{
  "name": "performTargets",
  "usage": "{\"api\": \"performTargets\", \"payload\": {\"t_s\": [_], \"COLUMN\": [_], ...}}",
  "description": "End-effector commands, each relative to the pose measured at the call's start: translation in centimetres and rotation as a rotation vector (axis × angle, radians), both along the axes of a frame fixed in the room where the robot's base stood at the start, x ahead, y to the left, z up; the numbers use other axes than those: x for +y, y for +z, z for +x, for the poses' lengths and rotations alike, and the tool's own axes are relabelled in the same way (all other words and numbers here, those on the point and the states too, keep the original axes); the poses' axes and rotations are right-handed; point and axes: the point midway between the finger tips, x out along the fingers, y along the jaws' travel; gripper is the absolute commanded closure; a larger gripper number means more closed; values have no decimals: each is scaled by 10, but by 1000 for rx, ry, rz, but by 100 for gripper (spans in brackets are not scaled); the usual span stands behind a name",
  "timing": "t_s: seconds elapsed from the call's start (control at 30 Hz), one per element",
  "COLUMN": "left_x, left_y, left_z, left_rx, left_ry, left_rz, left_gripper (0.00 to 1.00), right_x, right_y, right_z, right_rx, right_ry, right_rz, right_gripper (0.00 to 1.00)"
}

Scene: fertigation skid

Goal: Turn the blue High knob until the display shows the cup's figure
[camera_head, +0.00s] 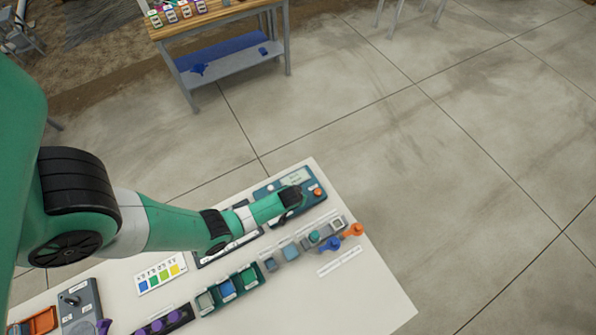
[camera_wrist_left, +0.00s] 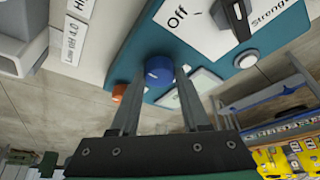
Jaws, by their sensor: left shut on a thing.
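The blue knob (camera_wrist_left: 158,70) sits on a teal control panel (camera_wrist_left: 140,45) in the left wrist view. My left gripper (camera_wrist_left: 160,74) has its two fingers on either side of the knob and is shut on it. In the head view my left arm reaches over the panel (camera_head: 262,193), and the gripper (camera_head: 291,197) hides the knob. A pale display (camera_head: 293,179) shows on the panel, with figures too small to read. A grey station (camera_head: 325,232) with a teal-topped round piece stands nearby; I cannot tell which thing is the cup. My right gripper is out of view.
An orange knob (camera_wrist_left: 119,92) sits near the blue one. A white "Off" and "Strength" dial (camera_wrist_left: 205,25) has a black pointer. Several coloured containers (camera_head: 228,288) and a colour card (camera_head: 160,273) lie on the white table (camera_head: 375,300). Its front right corner is clear.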

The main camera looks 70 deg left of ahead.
Motion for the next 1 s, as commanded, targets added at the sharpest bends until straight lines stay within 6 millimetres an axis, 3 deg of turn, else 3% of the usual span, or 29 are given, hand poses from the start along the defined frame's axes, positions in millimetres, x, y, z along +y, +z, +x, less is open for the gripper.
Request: {"api": "performTargets", "payload": {"t_s": [0.5, 1.0], "left_x": [3, 6], "left_y": [0, -1], "left_z": [-3, -2], "left_rx": [-2, -3], "left_ry": [-411, -887], "left_rz": [-2, -1], "left_gripper": [100, 100], "right_x": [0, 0], "right_y": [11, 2], "right_z": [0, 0], "right_rx": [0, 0], "right_ry": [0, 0], "right_rz": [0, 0], "right_gripper": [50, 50]}}
